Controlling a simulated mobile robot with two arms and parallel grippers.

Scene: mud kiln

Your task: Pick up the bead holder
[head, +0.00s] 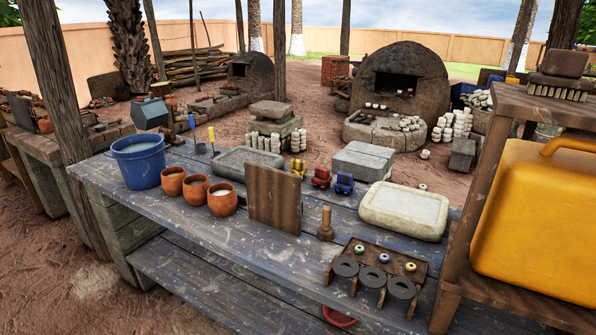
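The piece that looks most like the bead holder is a low brown wooden rack (396,255) at the front right of the blue-grey table. Three small beads sit on its top: a green one (359,249), a blue one (384,258) and a yellow one (410,267). Dark round discs (373,277) with holes lie along its front side, over short wooden legs. Neither of my grippers shows in the head view.
On the table (235,255), a wooden stamp (325,225) stands left of the rack, and a pale stone tray (405,210) lies behind it. An upright board (272,198), orange pots (222,199) and a blue bucket (139,161) stand further left. A shelf with a yellow jerrycan (535,220) borders the right.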

